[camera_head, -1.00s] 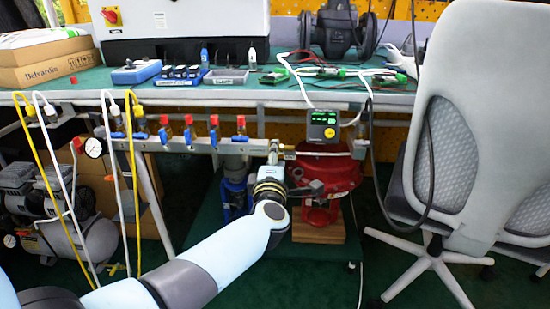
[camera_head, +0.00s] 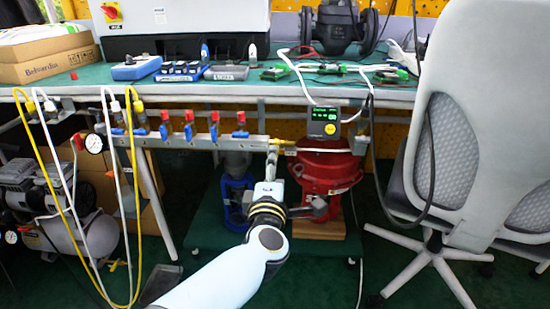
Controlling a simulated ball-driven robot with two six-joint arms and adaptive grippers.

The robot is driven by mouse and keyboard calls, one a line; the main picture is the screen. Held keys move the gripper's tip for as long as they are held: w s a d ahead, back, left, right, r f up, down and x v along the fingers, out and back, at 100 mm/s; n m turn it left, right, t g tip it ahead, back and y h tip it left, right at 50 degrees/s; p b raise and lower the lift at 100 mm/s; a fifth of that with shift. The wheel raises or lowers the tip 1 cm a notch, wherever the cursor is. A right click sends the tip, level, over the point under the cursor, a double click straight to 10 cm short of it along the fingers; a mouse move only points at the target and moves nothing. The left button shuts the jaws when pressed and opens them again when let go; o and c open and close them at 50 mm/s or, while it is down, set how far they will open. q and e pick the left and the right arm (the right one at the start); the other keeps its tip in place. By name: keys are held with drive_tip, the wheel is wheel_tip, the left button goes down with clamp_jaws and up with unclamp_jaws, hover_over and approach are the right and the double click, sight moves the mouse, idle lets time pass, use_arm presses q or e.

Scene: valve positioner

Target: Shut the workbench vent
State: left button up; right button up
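A metal manifold rail (camera_head: 200,142) runs under the bench's front edge, with several small valves that have red handles (camera_head: 214,117) and blue bodies. At its right end a small yellow handle (camera_head: 284,143) lies roughly level, just left of the red actuator (camera_head: 325,168). I cannot tell for sure which fitting is the vent. My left gripper (camera_head: 272,152) points up from below, with its tips beside the left end of the yellow handle. I cannot tell whether they touch or whether the fingers are open. My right gripper is out of view.
A positioner with a green display (camera_head: 324,122) sits above the actuator. White and yellow hoses (camera_head: 135,200) hang at left, near a compressor (camera_head: 60,200). A grey chair (camera_head: 455,130) blocks the right side. Boxes, trays and circuit boards lie on the green bench top (camera_head: 300,92).

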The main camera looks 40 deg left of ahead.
use_arm(q)
drive_tip(key=v, duration=0.5)
drive_tip(key=shift+s+d, duration=0.15)
drive_tip(key=shift+s, duration=0.15)
